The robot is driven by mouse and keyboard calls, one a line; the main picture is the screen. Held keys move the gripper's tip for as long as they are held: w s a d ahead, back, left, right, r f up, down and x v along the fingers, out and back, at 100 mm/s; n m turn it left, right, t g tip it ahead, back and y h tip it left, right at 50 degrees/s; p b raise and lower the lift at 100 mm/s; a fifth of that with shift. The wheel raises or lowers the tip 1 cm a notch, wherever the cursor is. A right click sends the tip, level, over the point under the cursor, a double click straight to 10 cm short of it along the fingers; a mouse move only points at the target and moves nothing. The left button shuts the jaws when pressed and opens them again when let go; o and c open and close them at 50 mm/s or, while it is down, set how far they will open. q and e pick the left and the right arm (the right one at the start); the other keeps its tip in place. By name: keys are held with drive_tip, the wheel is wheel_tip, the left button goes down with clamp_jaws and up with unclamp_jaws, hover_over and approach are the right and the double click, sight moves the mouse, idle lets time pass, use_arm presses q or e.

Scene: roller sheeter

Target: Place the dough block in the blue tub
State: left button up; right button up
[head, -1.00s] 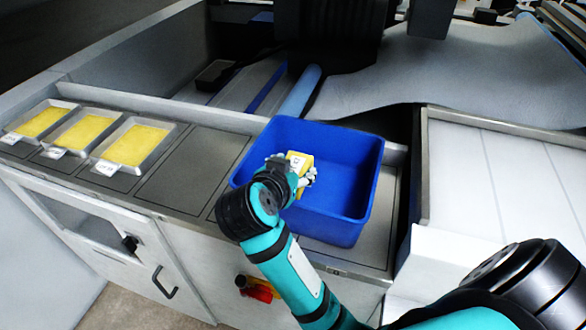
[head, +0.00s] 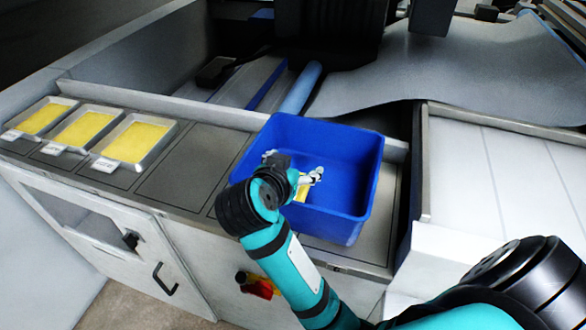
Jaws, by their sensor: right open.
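The blue tub (head: 352,147) stands on the metal counter, open side up. My right gripper (head: 318,173) is inside the tub's opening and is open. The yellow dough block (head: 302,190) is in the tub, below the gripper and mostly hidden by it and by the wrist. Whether the block touches a finger cannot be told. My left gripper is not in view.
Three metal trays with yellow contents, the nearest one (head: 134,142), sit in a row on the left of the counter. Bare counter (head: 187,170) lies between them and the tub. A red switch (head: 262,288) is on the cabinet front. A white surface (head: 500,180) is at the right.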

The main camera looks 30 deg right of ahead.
drive_tip(key=p+v, duration=0.6)
drive_tip(key=v, duration=0.1)
drive_tip(key=shift+a+r, duration=0.2)
drive_tip(key=shift+s, duration=0.1)
